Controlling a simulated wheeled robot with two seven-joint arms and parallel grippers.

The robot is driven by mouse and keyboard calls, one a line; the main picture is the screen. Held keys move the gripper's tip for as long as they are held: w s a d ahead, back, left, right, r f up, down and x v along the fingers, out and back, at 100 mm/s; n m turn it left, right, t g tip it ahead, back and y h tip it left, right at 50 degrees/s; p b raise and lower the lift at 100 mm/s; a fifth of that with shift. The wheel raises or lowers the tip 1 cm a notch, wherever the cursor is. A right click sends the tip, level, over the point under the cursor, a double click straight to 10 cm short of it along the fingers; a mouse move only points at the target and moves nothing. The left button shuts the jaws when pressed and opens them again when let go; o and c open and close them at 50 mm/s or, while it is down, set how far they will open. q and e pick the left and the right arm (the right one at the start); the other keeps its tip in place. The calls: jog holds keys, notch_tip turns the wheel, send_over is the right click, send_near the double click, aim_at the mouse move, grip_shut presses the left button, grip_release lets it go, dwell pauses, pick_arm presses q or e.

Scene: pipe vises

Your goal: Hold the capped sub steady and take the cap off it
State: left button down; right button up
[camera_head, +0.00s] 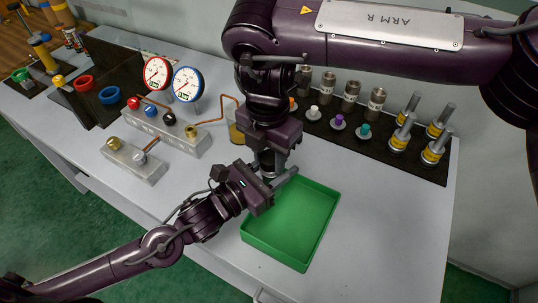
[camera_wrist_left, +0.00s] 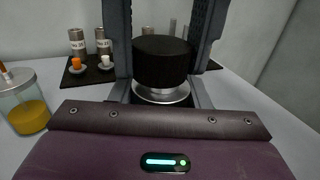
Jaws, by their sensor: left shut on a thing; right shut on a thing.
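The capped sub shows in the left wrist view as a wide black cap (camera_wrist_left: 162,62) above a silver metal body (camera_wrist_left: 162,94), upright. My left gripper (camera_head: 276,183) comes in from the left, low down, and is shut on the silver body. My right gripper (camera_head: 269,158) reaches down from above and is shut on the black cap; its dark fingers (camera_wrist_left: 162,40) stand on either side of the cap in the left wrist view. In the head view the grippers hide most of the sub. Its lower end is hidden.
An empty green tray (camera_head: 270,250) lies directly in front of the grippers. A black mat (camera_head: 385,155) behind holds several metal cylinders and small coloured caps. A jar of yellow liquid (camera_wrist_left: 28,112) stands close on the left.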

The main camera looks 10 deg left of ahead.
pick_arm(q)
jog(key=shift+s+d+f, duration=0.2)
jog(key=shift+s, duration=0.05)
pick_arm(e)
jog(key=shift+w+a+r, duration=0.15)
jog(key=shift+a+r, duration=0.05)
jog(key=shift+r, duration=0.45)
pick_arm(q)
jog(key=shift+r, duration=0.1)
pick_arm(e)
jog(key=shift+d+r, duration=0.1)
pick_arm(q)
jog(key=shift+w+a, duration=0.1)
jog(key=shift+w, duration=0.05)
